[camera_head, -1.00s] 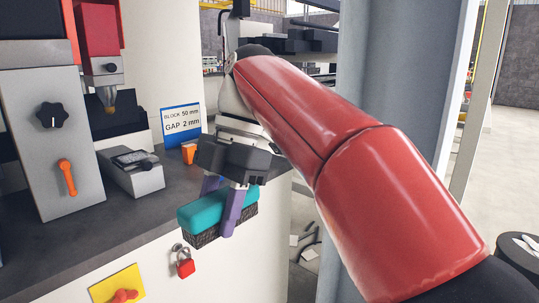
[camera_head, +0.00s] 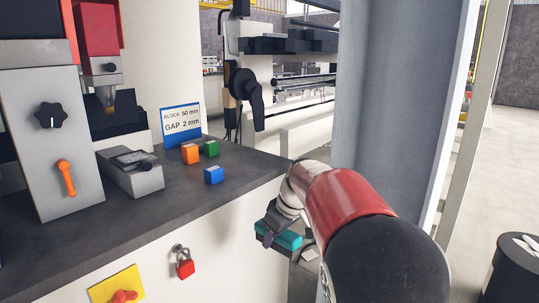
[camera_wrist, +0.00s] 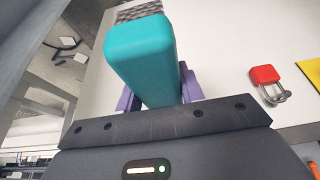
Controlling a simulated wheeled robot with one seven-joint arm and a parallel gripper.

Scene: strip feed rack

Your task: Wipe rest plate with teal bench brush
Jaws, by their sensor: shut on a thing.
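The teal bench brush (camera_head: 285,239) is held in my gripper (camera_head: 274,228), low beside the right end of the bench. In the wrist view the brush (camera_wrist: 143,50) sits between the purple fingers of my gripper (camera_wrist: 158,88), which are shut on it. Its teal body faces the camera, and a strip of dark bristles shows at its far end. My red arm hides part of the gripper in the head view. I cannot pick out the rest plate for certain in either view.
Orange (camera_head: 190,153), green (camera_head: 211,148) and blue (camera_head: 214,175) blocks stand on the dark bench top (camera_head: 130,215). A gap sign (camera_head: 181,123) stands behind them. A red padlock (camera_head: 185,268) hangs on the pale bench front. A grey column (camera_head: 385,100) rises at right.

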